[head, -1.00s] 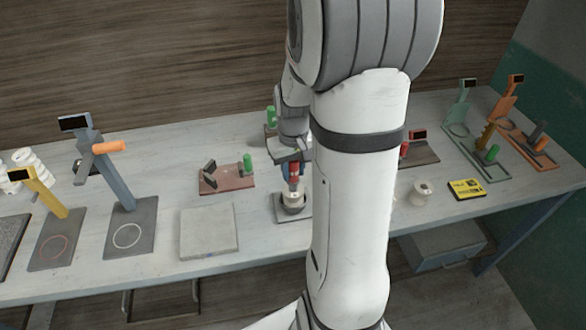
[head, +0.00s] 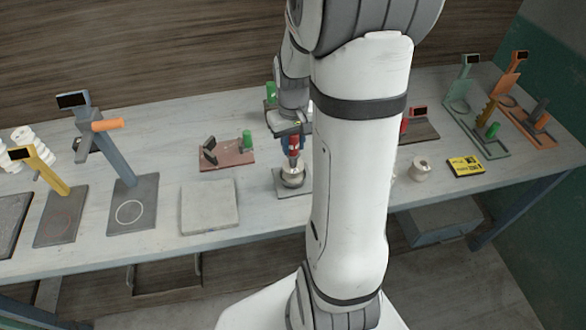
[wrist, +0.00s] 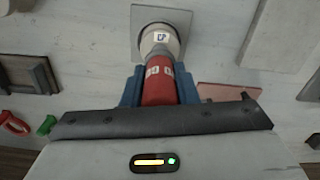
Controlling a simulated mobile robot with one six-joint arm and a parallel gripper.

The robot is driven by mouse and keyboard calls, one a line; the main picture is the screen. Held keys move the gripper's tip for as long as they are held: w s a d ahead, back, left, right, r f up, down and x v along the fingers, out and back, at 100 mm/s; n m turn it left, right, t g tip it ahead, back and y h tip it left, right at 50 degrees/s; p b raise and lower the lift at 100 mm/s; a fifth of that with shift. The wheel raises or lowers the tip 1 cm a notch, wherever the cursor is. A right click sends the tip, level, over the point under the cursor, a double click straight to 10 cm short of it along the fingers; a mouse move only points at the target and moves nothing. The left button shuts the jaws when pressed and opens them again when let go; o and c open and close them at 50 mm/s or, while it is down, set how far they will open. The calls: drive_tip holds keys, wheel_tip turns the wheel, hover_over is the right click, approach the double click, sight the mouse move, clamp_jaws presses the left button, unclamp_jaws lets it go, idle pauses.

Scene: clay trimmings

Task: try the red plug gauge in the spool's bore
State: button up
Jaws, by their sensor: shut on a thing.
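My gripper (head: 293,155) is shut on the red plug gauge (head: 293,143), above the pale spool (head: 292,181) on a small grey plate (head: 280,191). In the wrist view the blue fingers grip both sides of the red gauge (wrist: 159,88). Its grey end (wrist: 158,55) points at the spool (wrist: 173,38), and the two overlap in the picture. The bore is hidden behind the gauge, so I cannot tell whether the tip is inside it. A small label shows on the spool's top. My arm hides the right side of the plate in the head view.
A reddish fixture with a green-handled gauge (head: 247,139) stands to the left, behind a grey slab (head: 209,207). Another spool (head: 420,168) and a yellow box (head: 465,166) lie to the right. Stands with dark displays occupy both ends of the bench.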

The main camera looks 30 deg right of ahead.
drive_tip(key=shift+r+p, duration=1.2)
drive_tip(key=shift+r, duration=0.8)
